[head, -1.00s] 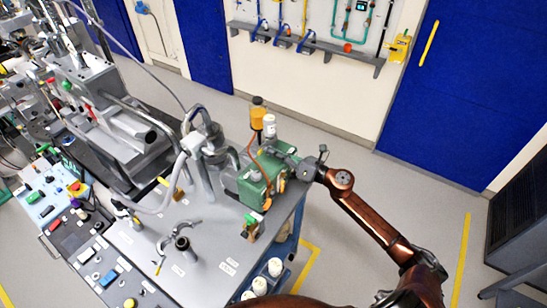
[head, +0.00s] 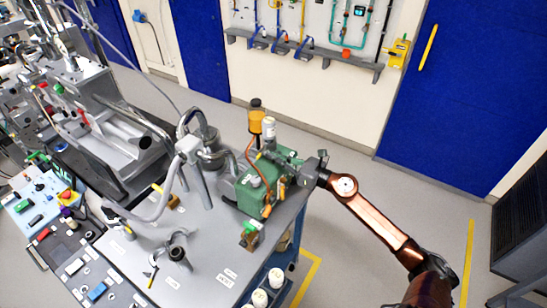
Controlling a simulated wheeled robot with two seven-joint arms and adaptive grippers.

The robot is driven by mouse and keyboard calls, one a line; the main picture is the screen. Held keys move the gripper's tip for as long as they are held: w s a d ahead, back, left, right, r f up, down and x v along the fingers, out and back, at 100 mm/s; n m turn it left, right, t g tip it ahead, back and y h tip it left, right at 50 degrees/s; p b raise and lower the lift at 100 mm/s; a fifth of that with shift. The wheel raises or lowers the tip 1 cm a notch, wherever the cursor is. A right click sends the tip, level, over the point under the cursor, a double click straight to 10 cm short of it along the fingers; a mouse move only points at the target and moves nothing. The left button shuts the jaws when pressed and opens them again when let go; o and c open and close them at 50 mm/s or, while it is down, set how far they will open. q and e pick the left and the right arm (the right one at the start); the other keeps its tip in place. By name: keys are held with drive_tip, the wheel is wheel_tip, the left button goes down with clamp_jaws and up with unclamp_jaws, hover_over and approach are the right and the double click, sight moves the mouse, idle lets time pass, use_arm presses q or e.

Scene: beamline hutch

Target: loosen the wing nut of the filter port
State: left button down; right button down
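The green pump (head: 262,190) stands at the right edge of the grey bench top. An amber-yellow container (head: 256,118) and a white-topped bottle (head: 268,128) rise at its back. My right gripper (head: 290,162) reaches in from the right, at the upper right of the pump. Its dark fingers overlap the pump's top fittings, so I cannot tell whether they touch or are shut on anything. The filter port and its wing nut cannot be picked out; they are too small or hidden by the gripper. My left gripper is out of view.
Grey hoses (head: 165,185) and a metal pipe stand left of the pump. A ring-shaped clamp (head: 168,243) and a dark-topped stub (head: 178,254) are on the bench's front part. White containers (head: 260,297) sit on a lower shelf.

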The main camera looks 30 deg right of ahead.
drive_tip(key=shift+f, duration=0.15)
drive_tip(key=c, duration=2.5)
unclamp_jaws()
drive_tip(key=v, duration=1.2)
